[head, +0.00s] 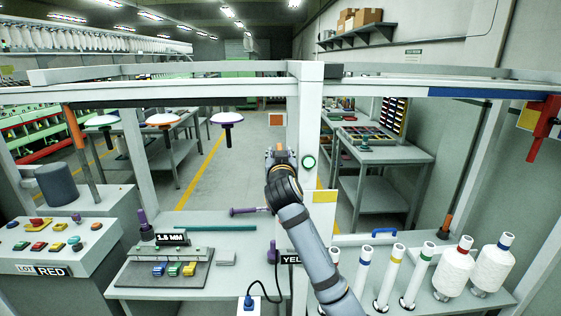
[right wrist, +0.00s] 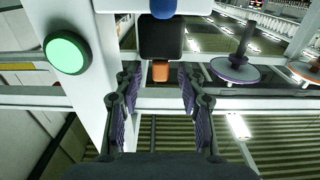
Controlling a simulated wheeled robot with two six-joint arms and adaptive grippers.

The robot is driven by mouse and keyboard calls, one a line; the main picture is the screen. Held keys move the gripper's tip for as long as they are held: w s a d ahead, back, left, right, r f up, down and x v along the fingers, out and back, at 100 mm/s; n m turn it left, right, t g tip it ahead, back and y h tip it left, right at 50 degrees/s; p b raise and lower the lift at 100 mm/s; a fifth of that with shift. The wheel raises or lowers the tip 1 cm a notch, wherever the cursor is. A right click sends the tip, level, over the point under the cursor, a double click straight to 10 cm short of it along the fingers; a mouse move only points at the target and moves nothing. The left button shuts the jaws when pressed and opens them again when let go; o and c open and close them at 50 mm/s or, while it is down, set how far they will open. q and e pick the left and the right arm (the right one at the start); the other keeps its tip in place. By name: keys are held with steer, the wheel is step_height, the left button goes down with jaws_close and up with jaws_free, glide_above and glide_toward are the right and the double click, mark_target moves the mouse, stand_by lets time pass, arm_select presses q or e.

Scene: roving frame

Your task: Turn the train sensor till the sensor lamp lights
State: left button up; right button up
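The train sensor appears to be the black block (right wrist: 161,38) with an orange end, mounted beside the white post. In the head view my right gripper (head: 282,158) is at the left of that post and hides most of the sensor. In the right wrist view my right gripper (right wrist: 155,85) has its two dark fingers well apart. The sensor's orange end shows in the gap between the fingertips, touching neither finger as far as I can see. The round sensor lamp (head: 309,162) on the post glows green; it is also bright green in the right wrist view (right wrist: 67,52). My left gripper is out of view.
The white post (head: 305,100) and rail stand close to my right gripper. Thread spools (head: 494,262) and white tubes stand at right. Hanging discs with stems (head: 227,117) are at left. A purple-ended rod (head: 247,211) lies on the bench below.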

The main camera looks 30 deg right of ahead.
steer(key=v, duration=0.9)
steer(key=shift+s, duration=0.15)
